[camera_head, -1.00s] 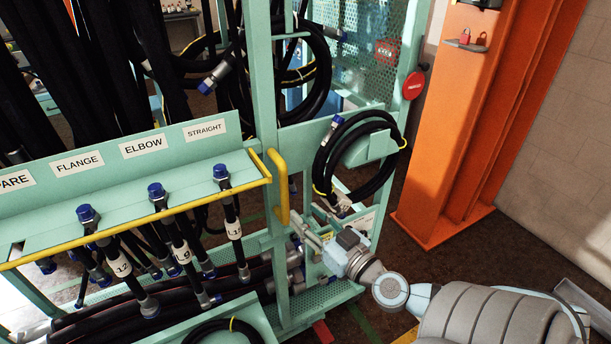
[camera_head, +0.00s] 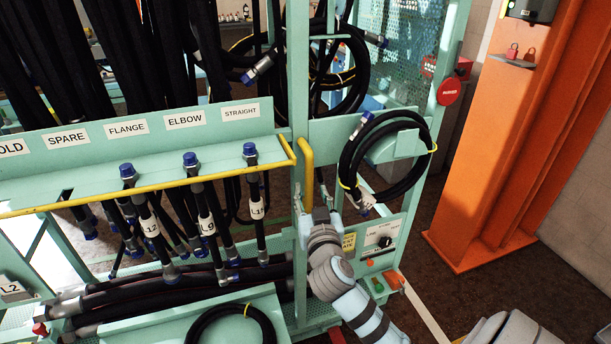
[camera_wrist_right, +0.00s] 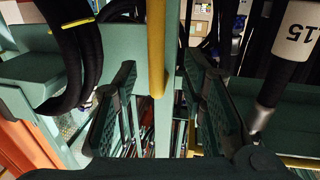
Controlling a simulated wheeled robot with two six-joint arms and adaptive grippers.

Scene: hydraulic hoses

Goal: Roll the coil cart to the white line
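The coil cart is a pale green steel frame (camera_head: 298,70) with hoses on it and an upright yellow handle (camera_head: 307,172) on its post. My right gripper (camera_head: 320,208) is just below and beside this handle. In the right wrist view the two dark fingers (camera_wrist_right: 160,72) are spread open, and the yellow handle (camera_wrist_right: 157,45) shows in the gap between them; contact cannot be made out. A white line (camera_head: 424,308) runs along the dark floor to the right of the cart's base. My left gripper is not in view.
A coiled black hose (camera_head: 349,160) hangs right of the handle. An orange column (camera_head: 510,150) stands at the right. Dark floor between the cart and column is clear.

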